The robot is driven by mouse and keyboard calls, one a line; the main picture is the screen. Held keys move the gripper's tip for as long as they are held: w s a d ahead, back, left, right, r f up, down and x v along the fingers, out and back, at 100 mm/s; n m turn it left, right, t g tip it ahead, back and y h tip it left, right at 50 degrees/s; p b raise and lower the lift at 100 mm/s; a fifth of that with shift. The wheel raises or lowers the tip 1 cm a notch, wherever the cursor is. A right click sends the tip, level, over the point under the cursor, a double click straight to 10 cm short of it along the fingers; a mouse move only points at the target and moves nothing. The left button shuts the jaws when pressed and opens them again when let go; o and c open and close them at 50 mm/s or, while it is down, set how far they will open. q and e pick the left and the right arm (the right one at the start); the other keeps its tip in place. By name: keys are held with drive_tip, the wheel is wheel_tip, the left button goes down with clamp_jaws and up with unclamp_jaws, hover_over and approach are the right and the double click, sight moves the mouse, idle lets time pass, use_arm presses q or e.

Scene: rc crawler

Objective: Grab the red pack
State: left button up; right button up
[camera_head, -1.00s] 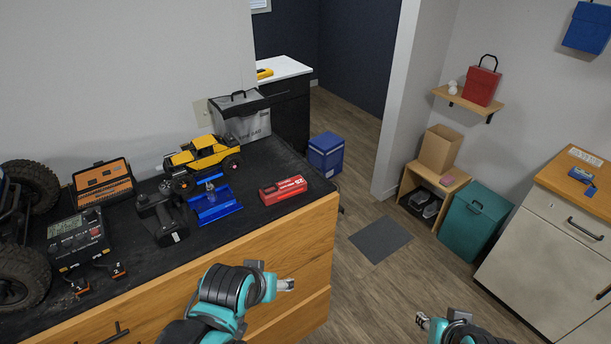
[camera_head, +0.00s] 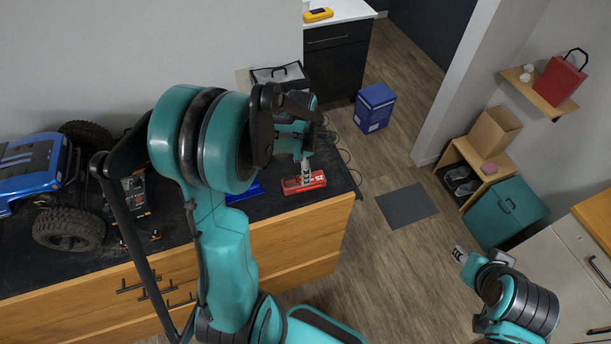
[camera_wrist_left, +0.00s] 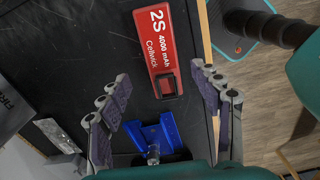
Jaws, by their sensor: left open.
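The red pack (camera_head: 304,183) lies on the black bench top (camera_head: 283,205) near its right end, and my left arm reaches over to it. My left gripper (camera_head: 305,176) is above the pack in the head view, its fingers pointing down. In the left wrist view the red pack (camera_wrist_left: 158,50), printed "2S 4000 mAh", lies ahead of the spread fingers. The left gripper (camera_wrist_left: 165,88) is open, with nothing held between the fingers. My right gripper (camera_head: 459,255) is over the floor at the lower right, far from the pack; its jaws are too small to judge.
A blue stand (camera_wrist_left: 155,135) lies close to the pack, between the open fingers in the wrist view. A blue truck (camera_head: 45,185) stands at the bench's left.

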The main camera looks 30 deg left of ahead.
use_arm(q)
drive_tip(key=f, duration=0.6)
drive_tip(key=shift+w+d, duration=0.1)
drive_tip(key=shift+d, duration=0.15)
clamp_jaws()
drive_tip(key=shift+r, duration=0.15)
